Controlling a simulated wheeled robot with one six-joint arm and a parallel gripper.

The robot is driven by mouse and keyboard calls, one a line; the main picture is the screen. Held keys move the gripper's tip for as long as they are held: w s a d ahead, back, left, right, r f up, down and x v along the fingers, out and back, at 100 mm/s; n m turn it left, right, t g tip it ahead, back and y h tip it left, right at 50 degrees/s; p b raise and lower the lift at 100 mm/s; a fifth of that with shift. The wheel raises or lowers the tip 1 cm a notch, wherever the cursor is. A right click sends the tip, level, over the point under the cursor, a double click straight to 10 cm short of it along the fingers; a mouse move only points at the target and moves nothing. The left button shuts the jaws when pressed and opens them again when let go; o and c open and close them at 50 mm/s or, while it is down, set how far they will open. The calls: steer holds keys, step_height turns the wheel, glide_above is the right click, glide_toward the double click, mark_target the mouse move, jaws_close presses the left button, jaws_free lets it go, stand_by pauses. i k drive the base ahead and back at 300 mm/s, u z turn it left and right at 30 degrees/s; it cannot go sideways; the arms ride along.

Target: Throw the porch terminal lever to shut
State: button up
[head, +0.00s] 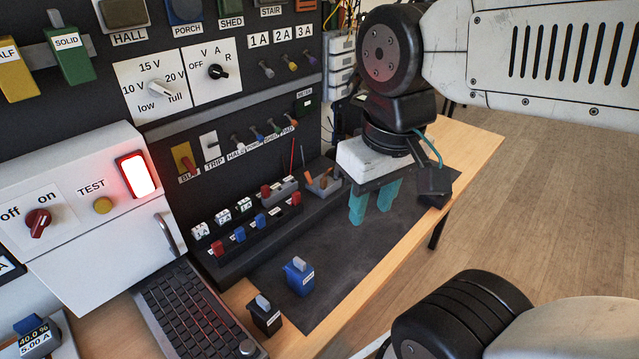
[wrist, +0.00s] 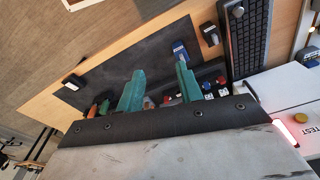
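A dark terminal strip (head: 250,240) with red and blue levers stands on the bench at the foot of the panel. Its small labels cannot be read, so I cannot tell which lever is the porch one. The levers include a red one (head: 217,248) and a blue one (head: 239,234). In the wrist view, red and blue levers (wrist: 207,87) show partly behind the right finger. My gripper (head: 373,207) has two teal fingers, apart and empty, over the dark mat right of the strip. The fingers also show in the wrist view (wrist: 158,85).
A blue block (head: 301,280) and a black block (head: 265,317), each with a grey tab, stand in front of the strip. A keyboard (head: 195,310) and a white box (head: 90,210) with a lit red lamp are at left. The dark mat (head: 335,260) is mostly clear.

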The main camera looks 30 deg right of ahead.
mark_target(308, 176)
steer(key=k, duration=1.1)
steer(key=z, duration=0.95)
steer(key=i, duration=1.4)
steer(key=u, duration=0.65)
